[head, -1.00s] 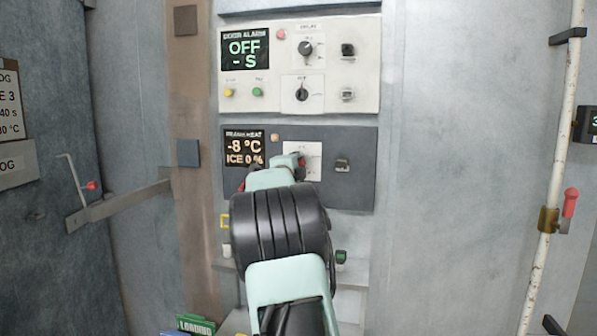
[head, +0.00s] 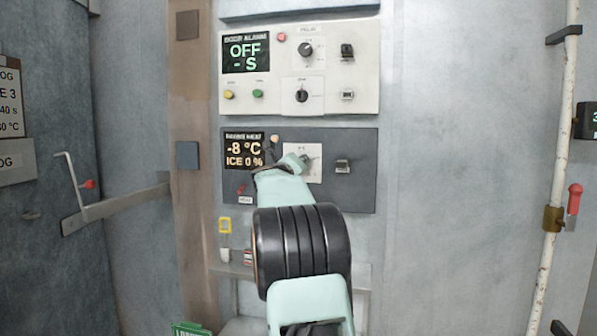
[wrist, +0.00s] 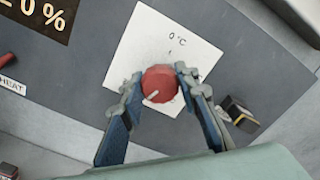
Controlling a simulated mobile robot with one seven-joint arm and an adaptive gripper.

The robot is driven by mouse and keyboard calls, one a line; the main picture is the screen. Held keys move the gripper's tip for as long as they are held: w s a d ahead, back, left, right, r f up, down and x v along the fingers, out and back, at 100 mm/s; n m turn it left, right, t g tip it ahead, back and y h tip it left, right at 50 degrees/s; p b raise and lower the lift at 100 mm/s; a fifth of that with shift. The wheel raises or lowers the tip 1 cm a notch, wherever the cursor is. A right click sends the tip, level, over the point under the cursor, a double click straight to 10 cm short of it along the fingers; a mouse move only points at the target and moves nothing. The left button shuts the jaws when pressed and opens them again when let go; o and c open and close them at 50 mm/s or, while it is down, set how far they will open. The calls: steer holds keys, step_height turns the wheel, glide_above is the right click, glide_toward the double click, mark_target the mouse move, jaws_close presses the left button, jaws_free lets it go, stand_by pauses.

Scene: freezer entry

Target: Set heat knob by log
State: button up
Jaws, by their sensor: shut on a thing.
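The red heat knob (wrist: 159,84) is on a white plate (wrist: 125,48) in the wrist view; a white mark shows on its lower-left side. A "0 °C" label and a small tick are above it. My gripper (wrist: 158,82) is shut on the knob, one finger on each side. In the head view my gripper (head: 303,160) is at the lower dark panel (head: 355,195), hiding the knob. The heat display (head: 244,150) reads -8 °C and ICE 0 %.
A switch (head: 342,166) is right of the knob; it also shows near my right finger in the wrist view (wrist: 240,113). The pale door alarm panel (head: 365,60) with knobs and buttons is above. A lever (head: 75,185) is at left, and a red-handled pipe (head: 550,170) at right.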

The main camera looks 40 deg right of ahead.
steer(key=shift+m+b, duration=0.4)
steer(key=shift+m, duration=0.6)
steer(key=o, duration=1.2)
steer(key=shift+c, duration=0.2)
steer(key=v, duration=1.2)
steer(key=shift+a, duration=0.1)
